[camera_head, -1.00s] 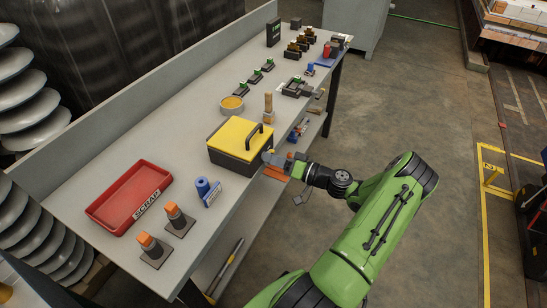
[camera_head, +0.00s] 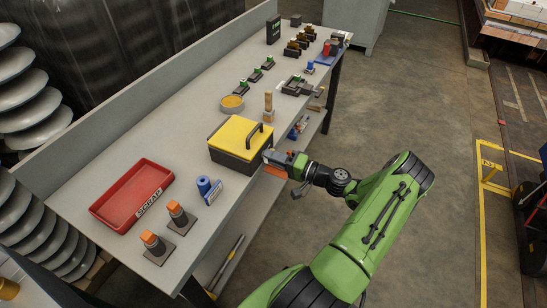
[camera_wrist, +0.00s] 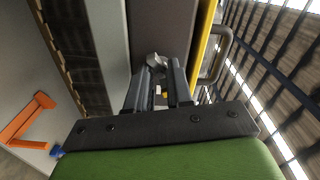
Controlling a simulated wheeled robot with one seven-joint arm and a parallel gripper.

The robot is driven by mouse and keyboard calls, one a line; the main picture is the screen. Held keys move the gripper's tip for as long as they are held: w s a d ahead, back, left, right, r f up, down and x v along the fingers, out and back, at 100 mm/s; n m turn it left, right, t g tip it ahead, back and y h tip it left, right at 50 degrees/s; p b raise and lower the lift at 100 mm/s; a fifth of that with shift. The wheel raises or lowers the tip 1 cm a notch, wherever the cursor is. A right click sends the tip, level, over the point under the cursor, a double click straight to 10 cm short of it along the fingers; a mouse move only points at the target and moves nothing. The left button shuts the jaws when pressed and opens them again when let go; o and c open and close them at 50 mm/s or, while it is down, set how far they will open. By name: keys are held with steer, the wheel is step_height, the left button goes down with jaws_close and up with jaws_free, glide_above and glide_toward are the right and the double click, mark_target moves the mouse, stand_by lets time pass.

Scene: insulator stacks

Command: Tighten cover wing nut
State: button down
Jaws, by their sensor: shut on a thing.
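A dark box with a yellow cover (camera_head: 236,131) and a black handle (camera_head: 254,133) stands near the bench's front edge. My gripper (camera_head: 268,155) reaches in from the right to the box's near side wall. In the wrist view, my gripper's two fingers (camera_wrist: 157,78) are closed around a grey wing nut (camera_wrist: 154,60) against the dark box wall (camera_wrist: 157,25). The yellow cover edge (camera_wrist: 204,35) and the handle (camera_wrist: 217,55) lie to the right of it. The wing nut is hidden by my gripper in the head view.
A red scrap tray (camera_head: 127,190), a blue roll (camera_head: 204,187) and two orange-topped posts (camera_head: 178,210) stand left of the box. A yellow round dish (camera_head: 231,103) and a wooden-handled brush (camera_head: 268,105) stand behind it.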

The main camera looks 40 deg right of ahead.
stand_by(0.8)
steer(key=c, duration=1.2)
jaws_free()
